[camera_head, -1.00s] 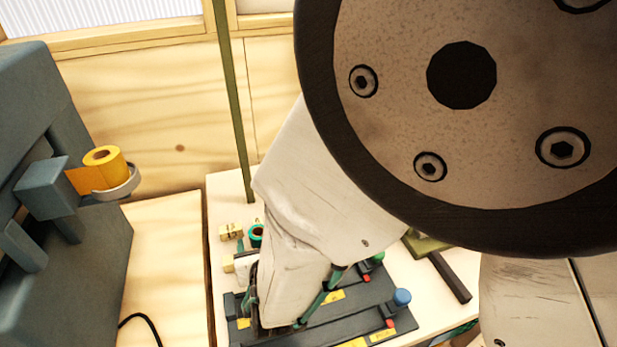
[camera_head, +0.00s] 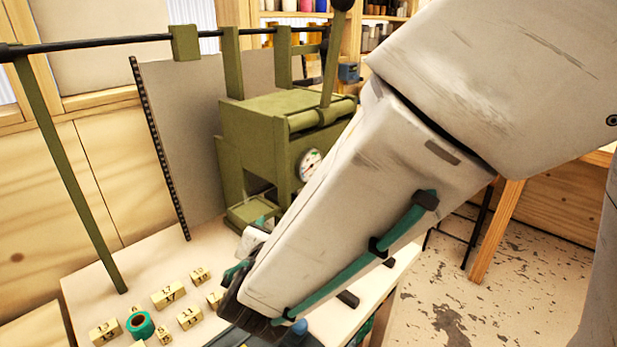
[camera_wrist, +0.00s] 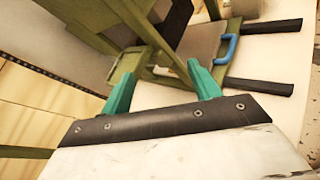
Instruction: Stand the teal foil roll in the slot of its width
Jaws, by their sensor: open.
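The teal foil roll (camera_head: 140,325) is on the pale table at the lower left of the head view, among several yellow number blocks. My gripper is open and empty in the wrist view (camera_wrist: 161,82), with its two teal fingers spread apart. In the head view its tip is mostly hidden behind my own arm, right of and apart from the roll. The roll does not show in the wrist view. No slot can be made out clearly.
Yellow blocks marked with numbers (camera_head: 168,295) stand around the roll. A green press (camera_head: 262,135) with a gauge stands behind my arm. A green post (camera_head: 75,190) rises at the left. The wrist view shows a blue handle (camera_wrist: 227,48) and dark bars.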

